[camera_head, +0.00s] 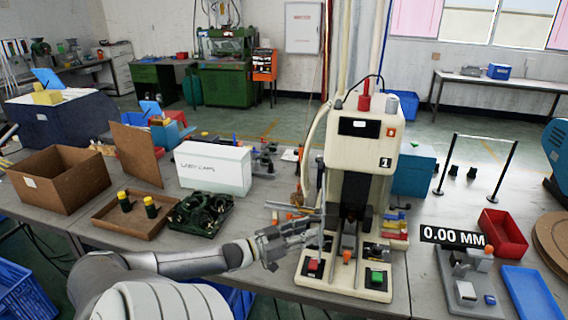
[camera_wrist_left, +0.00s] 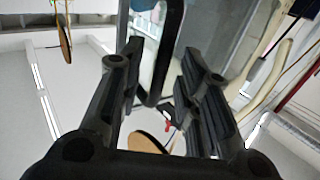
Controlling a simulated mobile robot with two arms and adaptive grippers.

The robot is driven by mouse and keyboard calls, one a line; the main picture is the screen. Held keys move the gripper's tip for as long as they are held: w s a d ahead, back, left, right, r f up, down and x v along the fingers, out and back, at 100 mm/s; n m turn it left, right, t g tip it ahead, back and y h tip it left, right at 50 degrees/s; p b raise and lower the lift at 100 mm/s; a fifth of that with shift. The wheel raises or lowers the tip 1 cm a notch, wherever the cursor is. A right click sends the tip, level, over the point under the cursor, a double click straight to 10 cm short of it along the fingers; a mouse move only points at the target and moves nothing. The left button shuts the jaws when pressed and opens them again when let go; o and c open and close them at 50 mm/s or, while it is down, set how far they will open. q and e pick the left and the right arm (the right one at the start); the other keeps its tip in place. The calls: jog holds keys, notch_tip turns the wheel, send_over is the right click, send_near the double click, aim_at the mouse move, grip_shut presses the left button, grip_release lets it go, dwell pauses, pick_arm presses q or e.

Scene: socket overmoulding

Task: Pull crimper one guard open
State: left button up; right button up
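Crimper one (camera_head: 362,125) is the cream machine marked "1", standing upright on the bench. Its working opening is dark, and I cannot clearly tell the guard's outline in the head view. My left gripper (camera_head: 300,240) is at the lower left front of the crimper, its fingers pointing right towards the opening. In the left wrist view its two dark fingers (camera_wrist_left: 160,85) are apart. A dark, curved bar (camera_wrist_left: 153,98) beside a pale see-through panel (camera_wrist_left: 205,40) shows between and beyond them; it may be the guard's handle. Contact cannot be told. My right gripper is not in view.
A red button (camera_head: 313,265) and a green button (camera_head: 376,277) sit on the crimper's base. A gauge with a "0.00 MM" sign (camera_head: 452,236), a red bin (camera_head: 503,232) and a blue tray (camera_head: 530,293) are to the right. A white box (camera_head: 213,168) and a tray of dark parts (camera_head: 200,210) are left.

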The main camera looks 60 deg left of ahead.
pick_arm(q)
jog(key=s+a, duration=0.1)
jog(key=s, duration=1)
jog(key=shift+a, duration=0.15)
